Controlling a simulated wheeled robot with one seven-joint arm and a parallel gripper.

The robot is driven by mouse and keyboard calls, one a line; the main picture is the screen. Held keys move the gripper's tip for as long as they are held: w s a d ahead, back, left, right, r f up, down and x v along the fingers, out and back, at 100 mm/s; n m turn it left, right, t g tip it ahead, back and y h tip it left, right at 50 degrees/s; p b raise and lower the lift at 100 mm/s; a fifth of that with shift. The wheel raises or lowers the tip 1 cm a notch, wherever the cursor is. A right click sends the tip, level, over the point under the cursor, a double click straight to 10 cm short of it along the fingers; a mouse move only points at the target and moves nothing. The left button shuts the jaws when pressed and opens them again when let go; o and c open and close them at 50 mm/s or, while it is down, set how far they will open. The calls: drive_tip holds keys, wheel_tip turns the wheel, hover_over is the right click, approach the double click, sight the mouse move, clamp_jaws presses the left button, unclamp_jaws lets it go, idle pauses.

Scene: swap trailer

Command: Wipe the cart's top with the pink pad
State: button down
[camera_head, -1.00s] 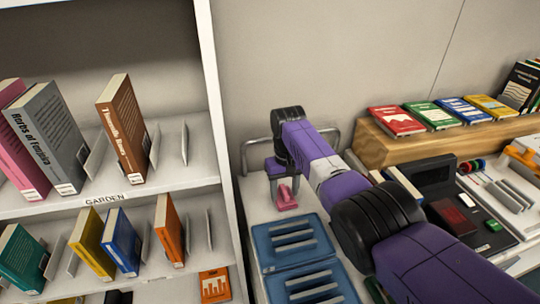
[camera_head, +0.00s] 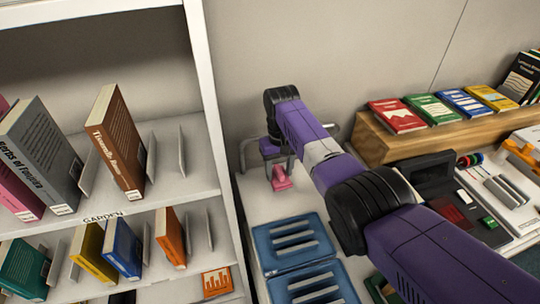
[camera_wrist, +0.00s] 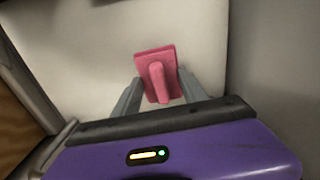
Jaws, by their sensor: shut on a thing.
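The pink pad (camera_head: 281,178) has a raised handle and is at the far end of the cart's top (camera_head: 259,205), near the wall. My gripper (camera_head: 279,168) reaches down over it from my purple arm. In the wrist view the pink pad (camera_wrist: 158,76) is between the two grey fingers of my gripper (camera_wrist: 158,92), which are shut on its handle. The white cart top (camera_wrist: 85,45) lies under the pad. I cannot tell whether the pad touches the surface.
Blue slotted trays (camera_head: 292,240) stand on the near part of the cart top. A white bookshelf (camera_head: 215,130) with books is at the left. A wooden riser (camera_head: 410,143) with several books and a dark case (camera_head: 430,175) are at the right. A metal rail (camera_head: 243,152) edges the cart's far end.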

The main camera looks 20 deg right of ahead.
drive_tip(key=shift+r+p, duration=1.65)
drive_tip(key=shift+r, duration=0.65)
